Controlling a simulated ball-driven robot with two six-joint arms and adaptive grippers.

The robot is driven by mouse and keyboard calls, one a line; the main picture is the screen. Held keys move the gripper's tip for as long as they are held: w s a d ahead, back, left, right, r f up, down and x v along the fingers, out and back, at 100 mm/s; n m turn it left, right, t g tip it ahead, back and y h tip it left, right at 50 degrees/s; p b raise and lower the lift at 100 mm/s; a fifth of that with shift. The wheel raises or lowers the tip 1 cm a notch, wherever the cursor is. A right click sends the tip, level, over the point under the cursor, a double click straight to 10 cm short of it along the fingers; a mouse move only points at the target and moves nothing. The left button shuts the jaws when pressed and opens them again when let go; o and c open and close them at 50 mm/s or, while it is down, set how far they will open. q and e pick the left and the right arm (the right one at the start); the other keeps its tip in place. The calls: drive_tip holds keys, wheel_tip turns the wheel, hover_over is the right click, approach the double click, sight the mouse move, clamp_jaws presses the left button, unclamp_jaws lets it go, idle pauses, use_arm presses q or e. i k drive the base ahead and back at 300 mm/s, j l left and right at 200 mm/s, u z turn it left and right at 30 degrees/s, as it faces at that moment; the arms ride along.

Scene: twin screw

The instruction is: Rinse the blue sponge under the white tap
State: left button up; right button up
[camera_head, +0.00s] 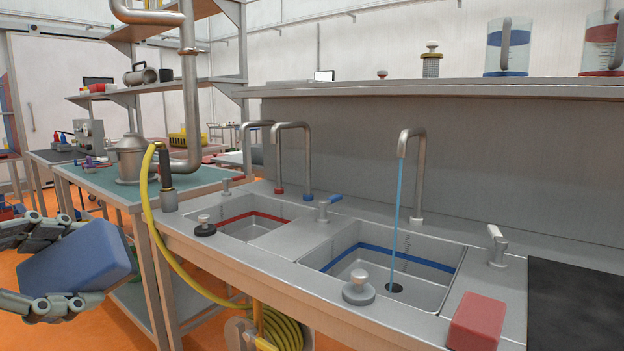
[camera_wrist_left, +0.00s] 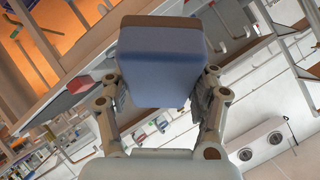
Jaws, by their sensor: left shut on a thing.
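The blue sponge (camera_head: 85,262) is at the far left of the head view, in front of the green-topped bench. My left gripper (camera_head: 62,268) is shut on it, and the left wrist view shows the sponge (camera_wrist_left: 160,62) between both fingers. The white tap (camera_head: 416,190), with a pale collar at its foot, stands behind the blue-striped basin (camera_head: 440,262). A thin blue stream (camera_head: 396,225) runs from its spout into that basin, near the dark drain. Its white lever (camera_head: 496,243) stands to its right. The sponge is well left of the stream. My right gripper is not in view.
A red sponge (camera_head: 478,320) lies on the right front counter beside a black mat (camera_head: 575,305). A yellow hose (camera_head: 165,250) hangs between my left gripper and the sink. Stoppers (camera_head: 358,289) sit near both basins. Red-collared (camera_head: 279,165) and blue-collared taps stand further left.

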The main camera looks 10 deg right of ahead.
sight(501, 244)
drive_tip(key=i+z, duration=0.2)
drive_tip(key=z, duration=0.25)
drive_tip(key=i+z, duration=0.25)
drive_tip(key=z, duration=0.15)
drive_tip(key=i+j+z, duration=0.1)
drive_tip(key=z, duration=0.35)
drive_tip(key=i+j, duration=0.05)
drive_tip(key=i, duration=0.05)
